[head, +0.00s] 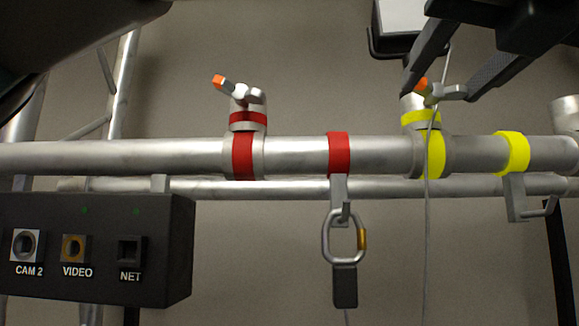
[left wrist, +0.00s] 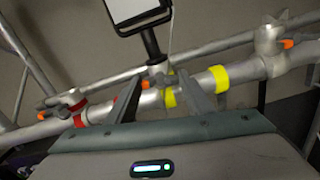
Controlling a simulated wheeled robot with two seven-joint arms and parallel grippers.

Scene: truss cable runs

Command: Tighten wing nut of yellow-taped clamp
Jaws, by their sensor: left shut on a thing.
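The yellow-taped clamp (head: 434,152) sits around the upper truss tube. Its silver wing nut (head: 451,93), with one orange-tipped wing, is at the top of the clamp. My left gripper (head: 437,92) reaches down from the upper right, with its two dark fingers on either side of the wing nut, shut on it. In the left wrist view the yellow-taped clamp (left wrist: 169,98) lies between the fingers of my left gripper (left wrist: 163,81), and the nut is small and partly hidden. My right gripper is not in view.
A red-taped clamp (head: 243,153) with its own wing nut is to the left. A red-banded hook holds a carabiner (head: 343,237). A yellow-banded hook (head: 512,152) is to the right. A thin cable (head: 428,230) hangs by the yellow clamp. A connector box (head: 95,245) is at lower left.

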